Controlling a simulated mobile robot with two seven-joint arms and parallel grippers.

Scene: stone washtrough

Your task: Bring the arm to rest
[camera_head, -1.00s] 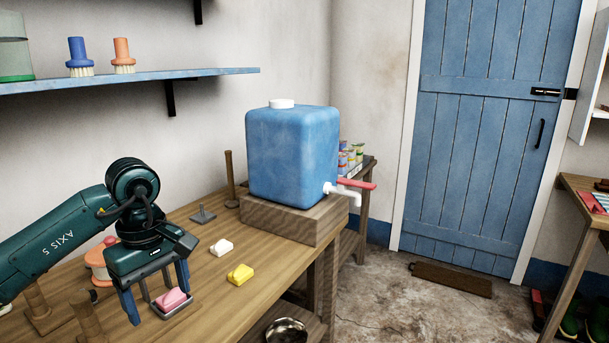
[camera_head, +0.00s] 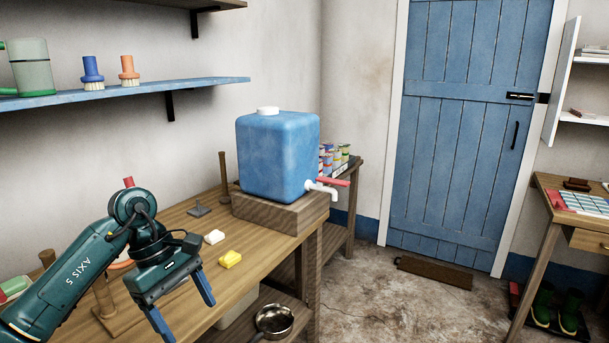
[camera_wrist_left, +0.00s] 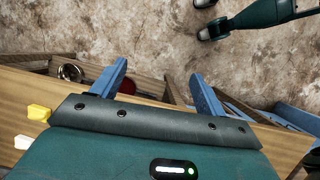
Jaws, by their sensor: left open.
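My left arm comes in from the left in the head view. Its gripper (camera_head: 190,322) is open, with two blue fingers spread apart and nothing between them. It hangs over the front edge of the wooden bench (camera_head: 190,272). In the left wrist view the open fingers (camera_wrist_left: 158,70) point out past the bench edge over the stone floor. A yellow soap (camera_head: 230,259) and a white soap (camera_head: 214,237) lie on the bench beyond the gripper. My right gripper is not in view.
A blue water container (camera_head: 278,155) with a red-handled tap (camera_head: 327,186) sits on a wooden block. A wooden post on a base (camera_head: 106,300) stands close behind the arm. The floor before the blue door (camera_head: 455,140) is largely open.

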